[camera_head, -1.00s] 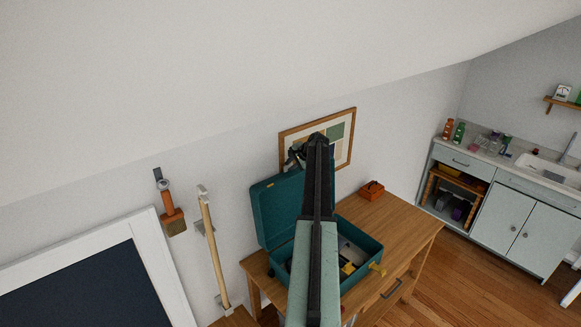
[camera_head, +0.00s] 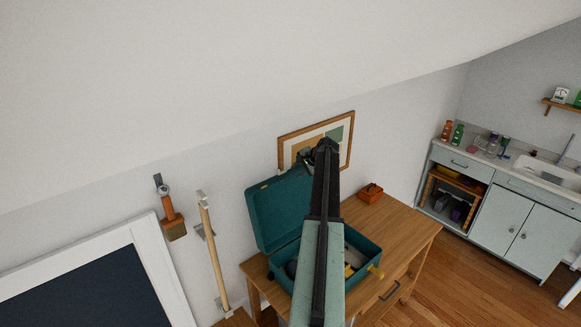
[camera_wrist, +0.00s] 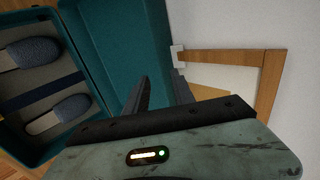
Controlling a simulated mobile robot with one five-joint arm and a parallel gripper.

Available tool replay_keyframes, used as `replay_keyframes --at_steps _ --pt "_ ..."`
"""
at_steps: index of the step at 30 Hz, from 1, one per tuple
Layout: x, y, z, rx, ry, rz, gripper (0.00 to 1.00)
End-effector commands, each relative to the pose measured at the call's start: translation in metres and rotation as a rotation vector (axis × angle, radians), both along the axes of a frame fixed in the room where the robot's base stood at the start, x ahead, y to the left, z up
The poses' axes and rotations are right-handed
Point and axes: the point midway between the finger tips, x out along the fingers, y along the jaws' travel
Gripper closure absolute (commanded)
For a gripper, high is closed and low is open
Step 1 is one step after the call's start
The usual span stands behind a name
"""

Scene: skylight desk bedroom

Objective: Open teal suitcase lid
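The teal suitcase (camera_head: 365,277) stands on the wooden desk with its lid (camera_head: 277,212) raised and leaning back towards the wall. My arm crosses in front and hides part of the body and the lid's right side. My gripper (camera_head: 308,156) is at the lid's upper right, in front of the framed picture. In the wrist view, the two fingers of my gripper (camera_wrist: 163,92) are apart, near the edge of the lid (camera_wrist: 118,45). I cannot tell whether they touch it. The suitcase body (camera_wrist: 92,75) shows at the left with grey slippers (camera_wrist: 35,53) inside.
The wooden desk (camera_head: 400,232) has a small orange-brown box (camera_head: 370,193) at its back. The framed picture (camera_head: 338,142) hangs close behind my gripper. A brush (camera_head: 171,218) and a wooden pole (camera_head: 213,255) are on the wall at left.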

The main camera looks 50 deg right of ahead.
Motion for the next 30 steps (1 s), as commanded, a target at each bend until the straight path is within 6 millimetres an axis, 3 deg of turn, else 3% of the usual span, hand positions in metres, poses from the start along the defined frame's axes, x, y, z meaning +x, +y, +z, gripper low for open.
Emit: replay_keyframes --at_steps 1,6,12,30 --pt "-0.016 0.007 -0.001 0.001 0.0 -0.001 0.7" --pt "-0.055 0.017 -0.001 0.001 -0.002 -0.001 0.7" --pt "-0.078 0.022 -0.001 0.001 -0.002 0.001 0.7" --pt "-0.074 0.028 -0.005 0.0 0.002 0.014 0.7"
